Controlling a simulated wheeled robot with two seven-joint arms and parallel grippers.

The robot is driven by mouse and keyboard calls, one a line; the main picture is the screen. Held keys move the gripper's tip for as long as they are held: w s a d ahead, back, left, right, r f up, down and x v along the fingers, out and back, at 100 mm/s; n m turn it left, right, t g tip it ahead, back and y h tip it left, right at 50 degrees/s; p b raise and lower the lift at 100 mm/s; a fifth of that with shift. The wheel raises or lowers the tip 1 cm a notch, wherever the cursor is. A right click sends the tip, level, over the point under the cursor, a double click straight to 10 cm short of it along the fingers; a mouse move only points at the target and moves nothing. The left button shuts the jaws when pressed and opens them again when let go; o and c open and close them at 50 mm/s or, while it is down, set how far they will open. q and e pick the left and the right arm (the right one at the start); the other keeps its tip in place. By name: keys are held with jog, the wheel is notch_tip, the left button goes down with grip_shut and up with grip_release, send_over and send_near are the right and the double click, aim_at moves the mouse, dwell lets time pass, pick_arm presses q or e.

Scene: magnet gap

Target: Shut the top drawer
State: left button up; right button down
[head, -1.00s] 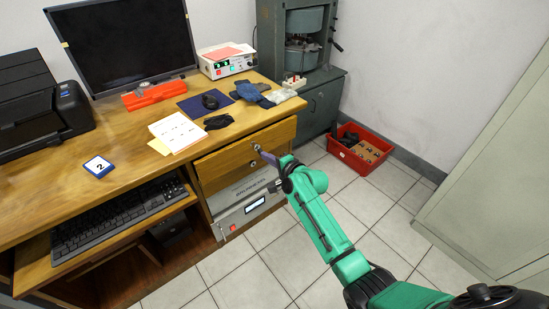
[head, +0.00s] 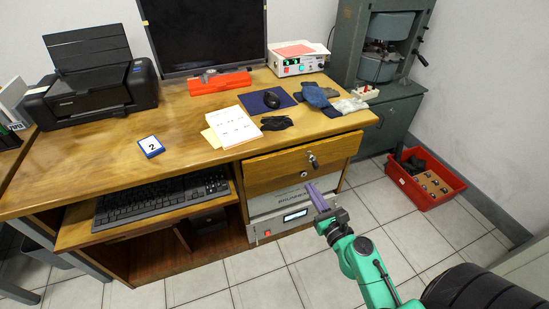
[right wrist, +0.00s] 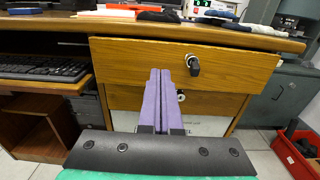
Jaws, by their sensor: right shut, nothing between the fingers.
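The top drawer (head: 285,168) is a wooden front at the right of the desk, with a dark knob or key (head: 313,160). In the right wrist view the drawer front (right wrist: 130,62) stands out in front of the lower wooden panel (right wrist: 215,101), so it looks partly open. My right gripper (head: 312,187) has purple fingers, shut and empty, pointing at the drawer from in front. In the right wrist view the fingertips (right wrist: 160,72) overlap the drawer front, left of the knob; I cannot tell whether they touch it. My left gripper is not in view.
The desk (head: 190,120) holds a printer (head: 95,90), monitor, papers and gloves. A keyboard (head: 160,197) lies on a lower shelf. A grey instrument (head: 280,222) sits below the drawer. A red crate (head: 425,180) stands on the floor at right. Tiled floor before the drawer is clear.

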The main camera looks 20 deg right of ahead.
jog(key=p, duration=0.2)
send_near(289, 154)
jog(key=w, duration=0.7)
jog(key=shift+d, duration=0.15)
